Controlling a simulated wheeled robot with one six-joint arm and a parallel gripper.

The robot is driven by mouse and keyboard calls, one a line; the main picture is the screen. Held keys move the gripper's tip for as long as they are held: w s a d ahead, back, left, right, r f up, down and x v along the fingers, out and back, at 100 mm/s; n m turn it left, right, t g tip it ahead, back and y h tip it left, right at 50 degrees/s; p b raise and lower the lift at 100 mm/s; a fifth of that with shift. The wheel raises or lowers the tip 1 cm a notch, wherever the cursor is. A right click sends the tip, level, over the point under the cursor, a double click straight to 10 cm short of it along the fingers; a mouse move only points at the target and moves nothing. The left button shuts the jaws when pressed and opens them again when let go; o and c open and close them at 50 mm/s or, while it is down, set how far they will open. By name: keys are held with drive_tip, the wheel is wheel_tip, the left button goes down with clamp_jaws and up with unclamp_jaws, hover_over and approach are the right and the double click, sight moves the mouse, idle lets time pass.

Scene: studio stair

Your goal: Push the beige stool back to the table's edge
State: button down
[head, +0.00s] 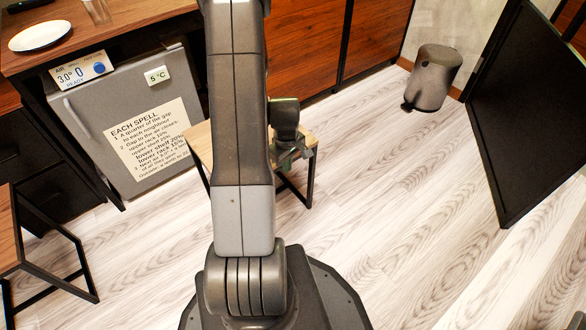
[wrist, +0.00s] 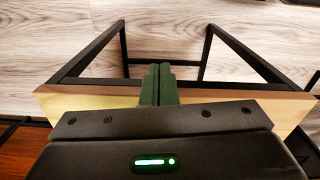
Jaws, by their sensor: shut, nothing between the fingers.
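The beige stool (head: 198,144) has a light wooden seat and thin black legs. In the head view my arm hides the middle of it, and it stands in front of the small grey fridge. My gripper (head: 293,158) is at the seat's right part, fingers pointing down. In the wrist view the shut, empty fingers (wrist: 158,70) overlap the seat (wrist: 225,98), with the black legs beyond; I cannot tell whether they touch it. The table (head: 130,14) has a brown wooden top and black legs, at the upper left.
The grey fridge (head: 90,122) with a paper notice stands under the table. A plate (head: 40,36) lies on the table. A brown-topped black frame (head: 8,235) is at the left. A bin (head: 432,78) and a black panel (head: 525,115) stand right. The floor between is clear.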

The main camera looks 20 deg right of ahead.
drive_tip(key=shift+w+a, duration=0.1)
drive_tip(key=shift+w, duration=0.1)
drive_tip(key=w+a, duration=0.2)
drive_tip(key=w, duration=0.3)
drive_tip(key=w+a+p, duration=0.1)
drive_tip(key=w+a, duration=0.2)
drive_tip(key=w, duration=0.2)
drive_tip(key=w+a+p, duration=0.1)
drive_tip(key=w+a, duration=0.1)
drive_tip(key=w, duration=0.3)
drive_tip(key=shift+a+r, duration=0.1)
drive_tip(key=shift+a, duration=0.25)
drive_tip(key=shift+s, duration=0.1)
